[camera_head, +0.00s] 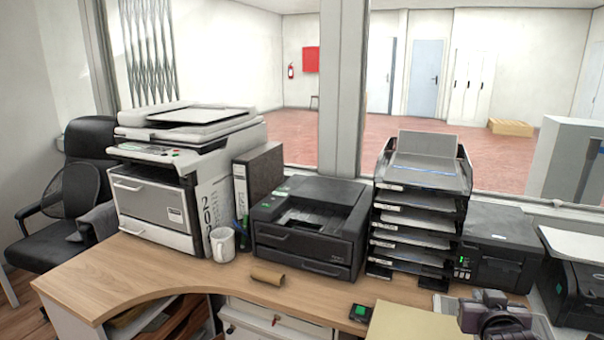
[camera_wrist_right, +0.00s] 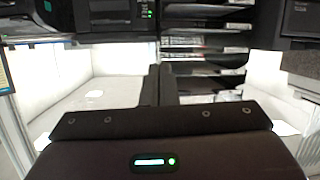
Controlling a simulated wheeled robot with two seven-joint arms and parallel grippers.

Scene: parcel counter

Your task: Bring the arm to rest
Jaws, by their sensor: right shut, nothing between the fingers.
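My right gripper (camera_wrist_right: 159,82) shows in the right wrist view with its two dark fingers together and nothing between them. In the head view, part of my right arm and gripper (camera_head: 480,316) is at the bottom right, over the front of the counter (camera_head: 210,273). It is in front of the black letter-tray stack (camera_head: 415,220), apart from it. The fingertips are hard to make out there. My left gripper is in neither view.
A large copier (camera_head: 160,190), a binder (camera_head: 258,172), a white mug (camera_head: 222,244), a black printer (camera_head: 308,225) and another black printer (camera_head: 497,250) line the counter. A cardboard tube (camera_head: 268,273) and a small black device (camera_head: 361,313) lie in front. The left front counter is clear.

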